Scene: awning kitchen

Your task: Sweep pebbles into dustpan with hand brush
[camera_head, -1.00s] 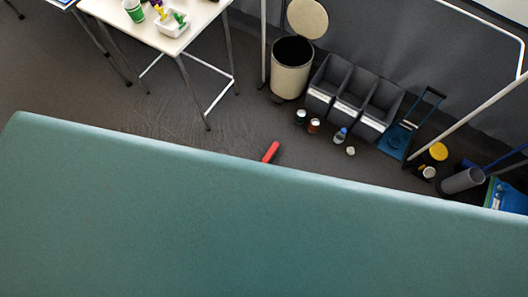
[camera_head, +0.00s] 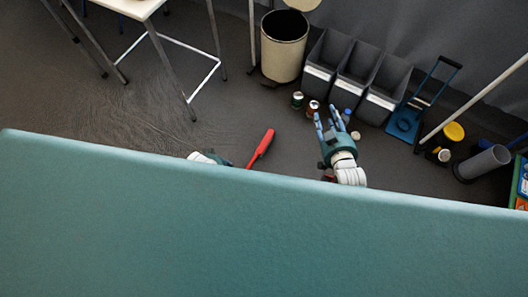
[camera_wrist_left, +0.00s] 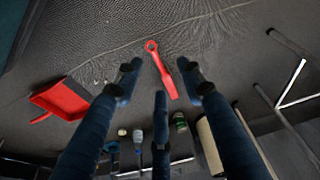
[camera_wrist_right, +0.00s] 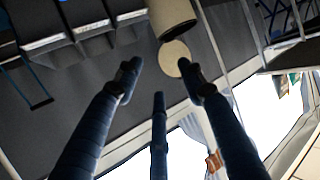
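The red hand brush (camera_head: 262,148) lies on the dark floor, its lower part hidden by my teal body. In the left wrist view the brush (camera_wrist_left: 161,68) shows whole, with a ring at its handle end. A red dustpan (camera_wrist_left: 62,100) lies on the floor at the left there. My left gripper (camera_wrist_left: 160,85) is open and empty, apart from the brush; in the head view it is mostly hidden. My right gripper (camera_head: 328,122) is open and empty, right of the brush. It also shows open in the right wrist view (camera_wrist_right: 160,85). I cannot make out pebbles.
Cans (camera_head: 297,99) and a bottle (camera_head: 346,115) stand before grey bins (camera_head: 358,70). A pedal bin (camera_head: 284,45) stands behind them. A blue hand cart (camera_head: 404,124) and grey cylinder (camera_head: 482,163) are at right. Table legs (camera_head: 170,65) stand upper left.

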